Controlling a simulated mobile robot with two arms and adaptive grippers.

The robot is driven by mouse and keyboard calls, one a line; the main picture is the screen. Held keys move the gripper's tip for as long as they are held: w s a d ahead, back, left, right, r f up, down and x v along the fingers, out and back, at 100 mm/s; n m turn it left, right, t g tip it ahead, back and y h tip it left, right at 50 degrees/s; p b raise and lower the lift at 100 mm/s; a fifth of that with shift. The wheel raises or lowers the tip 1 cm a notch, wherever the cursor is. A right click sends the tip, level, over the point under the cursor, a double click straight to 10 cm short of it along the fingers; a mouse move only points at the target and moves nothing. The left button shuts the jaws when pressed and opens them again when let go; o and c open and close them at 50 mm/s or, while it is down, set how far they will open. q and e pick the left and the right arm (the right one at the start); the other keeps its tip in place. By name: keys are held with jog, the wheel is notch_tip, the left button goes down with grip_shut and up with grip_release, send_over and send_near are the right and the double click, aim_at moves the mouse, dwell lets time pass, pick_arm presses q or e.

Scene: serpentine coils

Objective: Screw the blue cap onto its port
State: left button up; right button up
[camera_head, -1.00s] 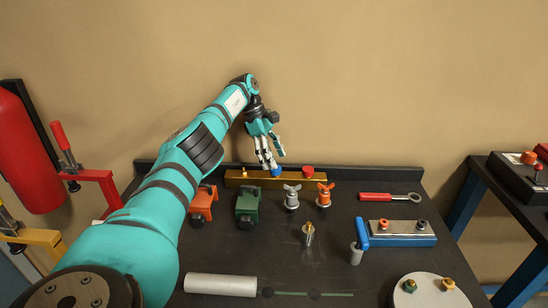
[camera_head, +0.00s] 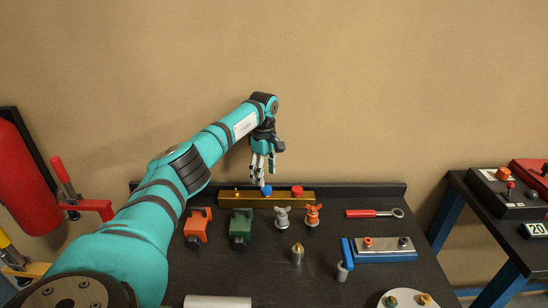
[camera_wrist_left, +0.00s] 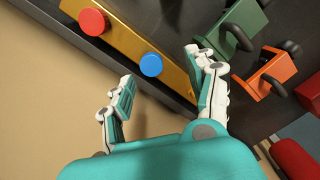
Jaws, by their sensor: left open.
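The bar hides whatever port lies beneath the cap. My left gripper (camera_head: 263,182) points down just above the cap, its fingers apart. In the left wrist view, the cap (camera_wrist_left: 151,65) lies between the open fingertips (camera_wrist_left: 160,70), with gaps to both. Nothing is held. My right gripper is in neither view.
A red cap (camera_head: 297,190) stands on the same bar, right of the blue one. Orange (camera_head: 197,228) and green (camera_head: 241,228) clamps and silver (camera_head: 283,217) and orange (camera_head: 313,215) wing-shaped fittings stand in front. A red-handled wrench (camera_head: 375,213) lies to the right.

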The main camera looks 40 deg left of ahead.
aim_at(267, 188)
pick_arm(q)
jog(key=d+r+m+t+y+p, duration=0.1)
jog(key=d+r+m+y+p, duration=0.1)
jog(key=d+m+y+p, duration=0.25)
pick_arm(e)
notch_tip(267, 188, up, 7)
pick_arm(q)
jog(key=shift+n+y, duration=0.45)
jog(key=b+x, duration=0.2)
jog(key=x, duration=0.1)
jog(key=b+x, duration=0.4)
jog(key=x, duration=0.1)
jog(key=shift+w+a+f, duration=0.15)
jog(key=shift+w+a, duration=0.15)
jog(key=shift+a, duration=0.05)
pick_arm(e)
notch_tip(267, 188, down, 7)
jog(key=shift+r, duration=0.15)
pick_arm(q)
jog(key=shift+c, duration=0.3)
grip_shut()
jog(key=shift+m+t, duration=0.5)
jog(key=shift+m, duration=0.1)
jog(key=shift+m+t, duration=0.4)
jog(key=shift+m, duration=0.5)
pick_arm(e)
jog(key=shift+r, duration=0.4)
